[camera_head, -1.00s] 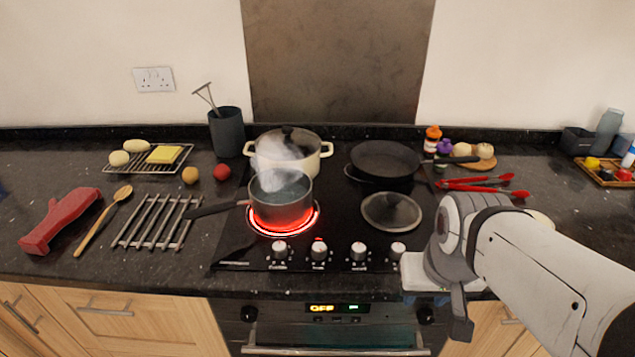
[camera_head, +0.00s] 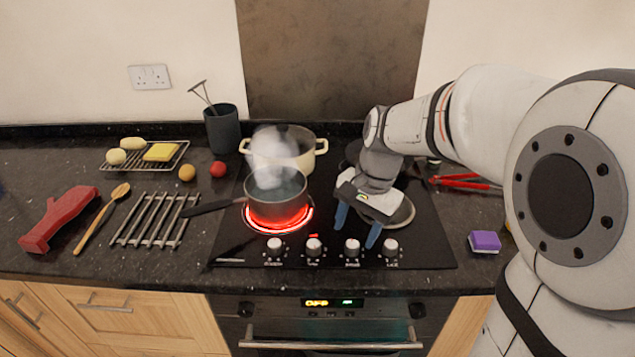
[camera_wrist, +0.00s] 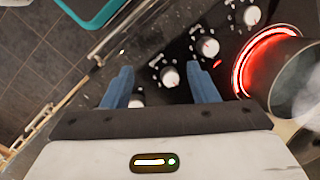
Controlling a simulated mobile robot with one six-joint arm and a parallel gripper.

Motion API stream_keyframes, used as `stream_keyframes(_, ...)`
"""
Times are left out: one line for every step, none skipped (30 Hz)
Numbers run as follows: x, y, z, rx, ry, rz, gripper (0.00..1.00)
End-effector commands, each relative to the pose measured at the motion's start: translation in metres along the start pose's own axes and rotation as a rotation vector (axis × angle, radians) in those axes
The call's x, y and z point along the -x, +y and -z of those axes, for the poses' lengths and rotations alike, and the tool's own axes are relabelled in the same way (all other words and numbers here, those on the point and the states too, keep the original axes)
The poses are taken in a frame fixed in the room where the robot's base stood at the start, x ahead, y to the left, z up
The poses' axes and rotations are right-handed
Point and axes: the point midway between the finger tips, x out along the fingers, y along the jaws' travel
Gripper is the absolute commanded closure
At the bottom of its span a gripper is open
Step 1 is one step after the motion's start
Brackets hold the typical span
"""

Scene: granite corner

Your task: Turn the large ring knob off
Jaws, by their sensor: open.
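Four round metal knobs line the hob's front edge: the first (camera_head: 274,246), second (camera_head: 313,247), third (camera_head: 351,249) and fourth (camera_head: 390,248). Their labels are too small to read, so I cannot tell which is the large ring knob. A small red light glows behind the second knob, which shows in the wrist view (camera_wrist: 208,47). The front-left ring (camera_head: 250,222) glows red under a steaming saucepan (camera_head: 277,198). My gripper (camera_head: 356,236) points down at the hob's front, open. In the wrist view, the third knob (camera_wrist: 169,77) shows between its fingers; contact is unclear.
The saucepan's handle (camera_head: 207,207) points left over the rack (camera_head: 152,220). A cream pot (camera_head: 306,157) stands behind it. My arm hides most of the pan at the back right and part of the lid (camera_head: 403,213). A purple sponge (camera_head: 485,241) lies right of the hob.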

Motion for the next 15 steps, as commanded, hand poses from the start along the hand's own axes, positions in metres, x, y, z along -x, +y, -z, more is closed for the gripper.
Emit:
stream_keyframes(-0.004, -0.017, 0.01, -0.074, -0.044, -0.007, 0.47)
stream_keyframes(-0.007, -0.026, 0.015, -0.119, -0.066, -0.008, 0.47)
stream_keyframes(-0.012, -0.036, 0.02, -0.176, -0.096, -0.013, 0.47)
stream_keyframes(-0.016, -0.044, 0.024, -0.215, -0.115, -0.016, 0.47)
stream_keyframes(-0.019, -0.051, 0.028, -0.252, -0.133, -0.02, 0.47)
stream_keyframes(-0.024, -0.059, 0.031, -0.296, -0.155, -0.026, 0.47)
stream_keyframes(-0.027, -0.065, 0.034, -0.327, -0.17, -0.031, 0.47)
stream_keyframes(-0.03, -0.07, 0.036, -0.355, -0.183, -0.034, 0.47)
stream_keyframes(-0.033, -0.075, 0.039, -0.385, -0.198, -0.04, 0.47)
stream_keyframes(-0.036, -0.079, 0.041, -0.405, -0.208, -0.044, 0.47)
stream_keyframes(-0.038, -0.082, 0.042, -0.421, -0.215, -0.046, 0.47)
stream_keyframes(-0.04, -0.085, 0.043, -0.439, -0.224, -0.049, 0.47)
stream_keyframes(-0.042, -0.086, 0.044, -0.449, -0.228, -0.05, 0.47)
stream_keyframes(-0.043, -0.087, 0.044, -0.456, -0.231, -0.052, 0.47)
stream_keyframes(-0.046, -0.088, 0.044, -0.462, -0.235, -0.054, 0.47)
